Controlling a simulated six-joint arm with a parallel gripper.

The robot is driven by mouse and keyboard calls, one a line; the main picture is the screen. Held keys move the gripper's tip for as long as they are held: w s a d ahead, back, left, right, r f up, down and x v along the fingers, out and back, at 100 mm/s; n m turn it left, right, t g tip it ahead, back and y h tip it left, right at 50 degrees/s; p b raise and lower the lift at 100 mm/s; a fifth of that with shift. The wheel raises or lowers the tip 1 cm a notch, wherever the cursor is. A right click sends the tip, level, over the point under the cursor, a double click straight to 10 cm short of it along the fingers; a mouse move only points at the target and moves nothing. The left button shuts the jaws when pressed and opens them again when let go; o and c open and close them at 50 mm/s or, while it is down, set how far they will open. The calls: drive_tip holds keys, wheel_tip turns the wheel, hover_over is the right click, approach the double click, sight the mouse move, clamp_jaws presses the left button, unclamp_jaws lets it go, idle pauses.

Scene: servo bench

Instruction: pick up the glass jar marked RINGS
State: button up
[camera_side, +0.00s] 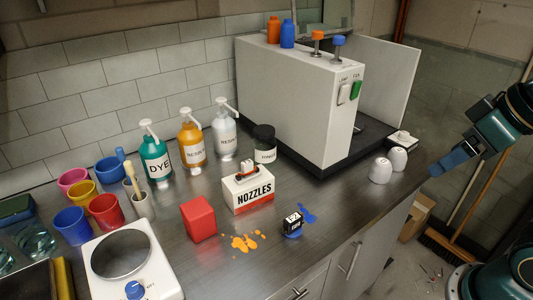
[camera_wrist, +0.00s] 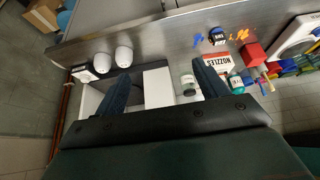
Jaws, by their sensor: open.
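A small jar with a black lid and a pale label (camera_side: 265,154) stands on the bench behind the NOZZLES box, beside the big white machine. Its label is too small to read surely, and the box partly hides its lower part. In the wrist view the jar (camera_wrist: 188,86) shows between my fingers, close to the right one. My gripper (camera_side: 445,163) is at the right edge of the side view, past the bench front, well away from the jar. Its blue fingers (camera_wrist: 160,72) are apart with nothing held between them.
The NOZZLES box (camera_side: 248,192) carries a small object on top. Pump bottles (camera_side: 192,143) stand left of the jar, and the white machine (camera_side: 300,95) rises behind it.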

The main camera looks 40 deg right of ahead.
drive_tip(key=o, duration=0.3)
drive_tip(key=shift+o, duration=0.2)
drive_tip(key=w+a+r+m+g, duration=0.1)
drive_tip(key=w+r+m, duration=0.3)
drive_tip(key=w, duration=0.4)
drive_tip(key=w+r+m+g, duration=0.1)
drive_tip(key=w+r+m, duration=0.25)
drive_tip(key=w, duration=0.55)
drive_tip(key=w+a+r+m+g, duration=0.1)
drive_tip(key=w+r+m, duration=0.3)
drive_tip(key=w, duration=0.4)
drive_tip(key=w+a+f+m+g, duration=0.1)
drive_tip(key=w+a+f+m, duration=0.1)
drive_tip(key=w+f+m, duration=0.2)
drive_tip(key=w+a+f+m+g, duration=0.1)
drive_tip(key=w+a+f+m, duration=0.2)
drive_tip(key=w+f, duration=0.7)
drive_tip(key=w+m, duration=0.1)
drive_tip(key=w, duration=0.3)
drive_tip(key=shift+a+m+g, duration=0.2)
drive_tip(key=shift+m+g, duration=0.1)
drive_tip(key=shift+m, duration=0.05)
